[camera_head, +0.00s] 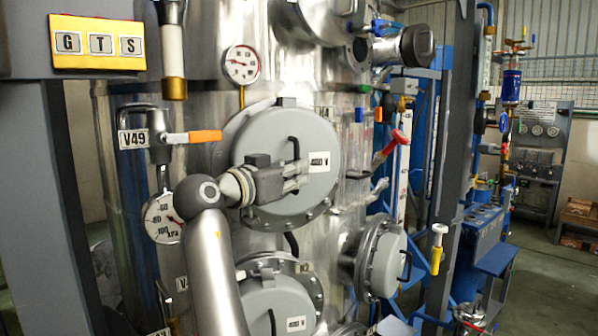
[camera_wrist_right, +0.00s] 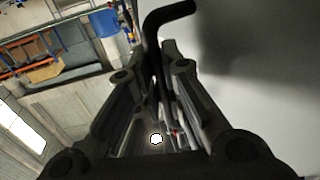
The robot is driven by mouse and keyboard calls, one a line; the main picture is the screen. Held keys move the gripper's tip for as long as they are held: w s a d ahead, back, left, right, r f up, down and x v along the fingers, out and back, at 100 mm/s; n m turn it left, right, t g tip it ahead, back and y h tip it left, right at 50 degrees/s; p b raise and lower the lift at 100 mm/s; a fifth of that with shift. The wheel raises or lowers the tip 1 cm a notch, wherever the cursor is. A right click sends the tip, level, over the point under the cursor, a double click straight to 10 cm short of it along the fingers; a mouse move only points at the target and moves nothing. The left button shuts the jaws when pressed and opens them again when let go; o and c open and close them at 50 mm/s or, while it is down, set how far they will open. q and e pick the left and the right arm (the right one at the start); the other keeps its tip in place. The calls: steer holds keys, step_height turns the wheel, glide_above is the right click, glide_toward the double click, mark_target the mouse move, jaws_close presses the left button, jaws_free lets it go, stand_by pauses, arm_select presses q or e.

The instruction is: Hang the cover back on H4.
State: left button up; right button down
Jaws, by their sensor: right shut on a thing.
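The round grey cover (camera_head: 270,140) with a "400 V" label is in the middle of the head view, in front of a flanged opening (camera_head: 222,150) on the steel vessel. I cannot tell whether it touches the flange. My right gripper (camera_head: 298,178) is at the front of the cover, shut on its black bar handle (camera_head: 294,148). In the right wrist view the handle (camera_wrist_right: 168,50) runs down between the fingers (camera_wrist_right: 162,95), with the grey cover face (camera_wrist_right: 255,60) at the right. My left gripper is out of view.
Another grey cover (camera_head: 275,305) is below, and a third (camera_head: 385,262) is at lower right. An orange-handled valve V49 (camera_head: 190,137), a gauge (camera_head: 163,218), a second gauge (camera_head: 241,64) and a red-handled valve (camera_head: 392,145) stand close around. Open floor (camera_head: 550,280) is at far right.

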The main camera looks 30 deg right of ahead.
mark_target(294, 192)
steer(key=shift+w+d+r, duration=0.1)
steer(key=shift+w+r, duration=0.05)
steer(key=shift+w, duration=0.25)
steer(key=shift+f+b, duration=1)
steer(key=shift+f, duration=0.45)
steer(key=c, duration=1.5)
jaws_free()
steer(key=shift+o, duration=0.2)
steer(key=shift+f, duration=0.15)
